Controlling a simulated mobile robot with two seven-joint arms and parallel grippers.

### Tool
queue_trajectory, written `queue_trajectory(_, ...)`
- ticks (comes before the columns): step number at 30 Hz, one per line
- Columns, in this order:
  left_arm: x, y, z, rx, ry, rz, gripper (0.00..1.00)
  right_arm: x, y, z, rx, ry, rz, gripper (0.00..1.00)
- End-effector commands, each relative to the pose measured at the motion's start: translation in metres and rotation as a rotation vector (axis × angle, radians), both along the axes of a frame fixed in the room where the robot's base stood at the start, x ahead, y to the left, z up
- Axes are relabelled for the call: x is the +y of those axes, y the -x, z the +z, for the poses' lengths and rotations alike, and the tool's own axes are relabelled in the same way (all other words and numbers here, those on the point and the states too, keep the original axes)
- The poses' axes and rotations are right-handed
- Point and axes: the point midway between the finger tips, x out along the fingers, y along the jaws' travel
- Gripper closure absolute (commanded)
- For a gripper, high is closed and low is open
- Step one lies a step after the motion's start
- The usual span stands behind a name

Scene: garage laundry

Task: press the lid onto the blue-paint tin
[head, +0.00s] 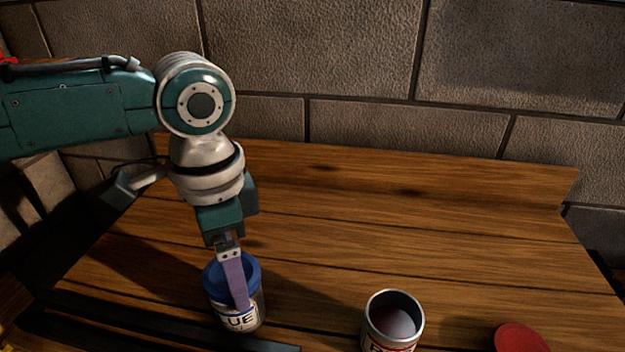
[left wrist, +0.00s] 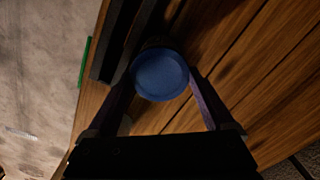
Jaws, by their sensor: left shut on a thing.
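The blue-paint tin (head: 236,319) stands upright near the front of the wooden bench, with part of its label showing. The blue lid (head: 215,277) is over its top. I cannot tell whether it is fully seated. My left gripper (head: 238,304) points down and is shut on the lid, one finger on each side. In the left wrist view the round lid (left wrist: 160,75) lies between the fingertips (left wrist: 161,80) and hides most of the tin. My right gripper is in neither view.
An open tin with a red label (head: 391,346) stands to the right, and a red lid (head: 520,340) lies farther right. A dark strip (head: 150,331) runs along the bench's front left. A block wall (head: 400,125) closes the back. The middle of the bench (head: 400,230) is clear.

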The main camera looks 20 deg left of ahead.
Motion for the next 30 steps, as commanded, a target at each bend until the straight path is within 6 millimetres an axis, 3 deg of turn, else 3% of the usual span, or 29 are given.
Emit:
queue_trajectory(27,0.0003,0.0006,-0.0044,0.001,0.000,-0.001,0.65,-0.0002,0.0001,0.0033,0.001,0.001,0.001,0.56)
queue_trajectory(28,0.0003,0.0006,-0.0044,0.001,0.000,-0.001,0.10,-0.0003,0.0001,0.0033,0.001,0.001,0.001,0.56)
queue_trajectory(30,0.0003,0.0006,-0.0043,0.001,-0.001,0.000,0.02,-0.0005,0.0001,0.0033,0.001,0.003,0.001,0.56)
